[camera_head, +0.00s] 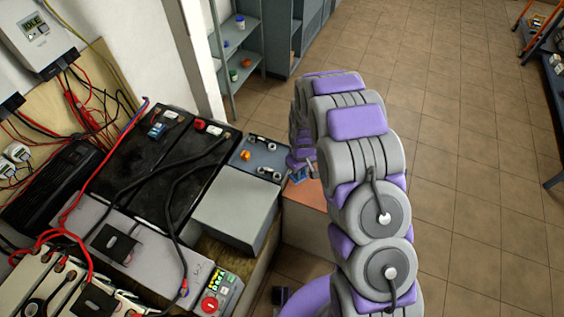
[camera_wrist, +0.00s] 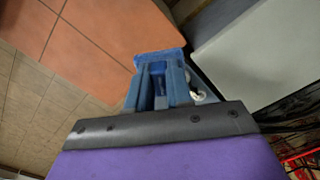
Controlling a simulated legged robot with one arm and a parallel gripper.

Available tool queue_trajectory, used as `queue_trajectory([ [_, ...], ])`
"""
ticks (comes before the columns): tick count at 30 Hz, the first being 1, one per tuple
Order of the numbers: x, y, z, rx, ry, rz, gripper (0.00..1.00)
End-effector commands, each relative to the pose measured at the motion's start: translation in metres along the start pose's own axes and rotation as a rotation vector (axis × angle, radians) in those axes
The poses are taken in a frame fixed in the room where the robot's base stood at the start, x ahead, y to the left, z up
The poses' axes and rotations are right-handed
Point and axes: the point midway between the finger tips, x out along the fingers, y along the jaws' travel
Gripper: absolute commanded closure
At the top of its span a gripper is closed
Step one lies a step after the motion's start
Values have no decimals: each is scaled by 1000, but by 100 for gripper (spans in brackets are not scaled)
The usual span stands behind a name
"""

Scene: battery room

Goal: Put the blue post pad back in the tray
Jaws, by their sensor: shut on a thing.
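The blue post pad (camera_wrist: 157,60) is between the tips of my gripper (camera_wrist: 160,80) in the wrist view. My gripper's blue fingers are shut on it, and they partly hide it. In the head view my gripper (camera_head: 298,170) is beside the right edge of the blue-grey tray (camera_head: 248,166), over or near the terracotta-topped box. The tray holds an orange piece and several dark and white pieces. Whether the pad touches the surface below it cannot be told.
A grey box (camera_head: 236,206) stands in front of the tray. A terracotta-topped box (camera_head: 306,208) is below my gripper. Black batteries (camera_head: 150,160) with cables stand left of the tray. A shelf (camera_head: 238,60) is behind.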

Motion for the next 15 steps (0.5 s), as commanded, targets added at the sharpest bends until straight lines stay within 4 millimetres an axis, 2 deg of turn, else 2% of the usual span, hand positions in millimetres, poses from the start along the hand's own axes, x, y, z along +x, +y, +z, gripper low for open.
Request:
queue_trajectory([
  [1, 17, -10, 0, -48, -5, -2, 100],
  [3, 34, -20, 0, -103, -5, 0, 100],
  [6, 49, -28, 0, -154, -2, 0, 100],
  [11, 58, -30, -7, -186, 6, 4, 100],
  [15, 62, -23, -27, -186, 5, 4, 100],
])
